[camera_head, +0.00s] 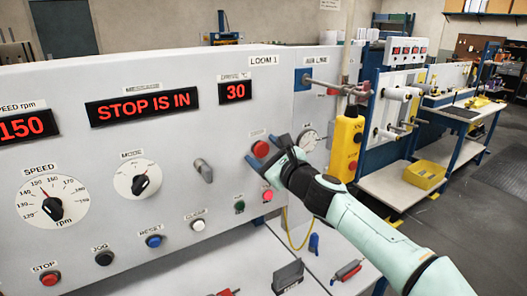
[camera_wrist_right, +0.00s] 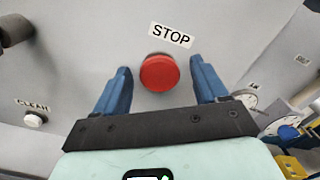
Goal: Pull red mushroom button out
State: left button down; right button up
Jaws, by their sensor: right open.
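The red mushroom button (camera_head: 261,149) is on the grey loom panel (camera_head: 215,130), right of the grey selector handle. In the right wrist view the red button (camera_wrist_right: 159,72) sits between the two blue fingers under a STOP label (camera_wrist_right: 171,35). My right gripper (camera_head: 268,150) is open, with one finger on each side of the button; a gap shows on both sides in the wrist view (camera_wrist_right: 162,80). I cannot tell how deep the fingers reach. The display (camera_head: 142,106) reads "STOP IS IN". My left gripper is not in view.
A lit red button (camera_head: 267,195) and a green button (camera_head: 239,207) sit below. A yellow pendant box (camera_head: 346,147) hangs to the right, near my right arm. A table (camera_head: 330,255) with loose tools stands below the panel. Another red button (camera_head: 51,279) is at lower left.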

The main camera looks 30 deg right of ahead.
jog(key=c, duration=1.3)
grip_shut()
jog(key=shift+s, duration=0.15)
jog(key=o, duration=1.3)
grip_release()
jog(key=shift+s, duration=0.15)
jog(key=s, duration=0.8)
jog(key=shift+d+b, duration=0.3)
jog(key=shift+b, duration=0.1)
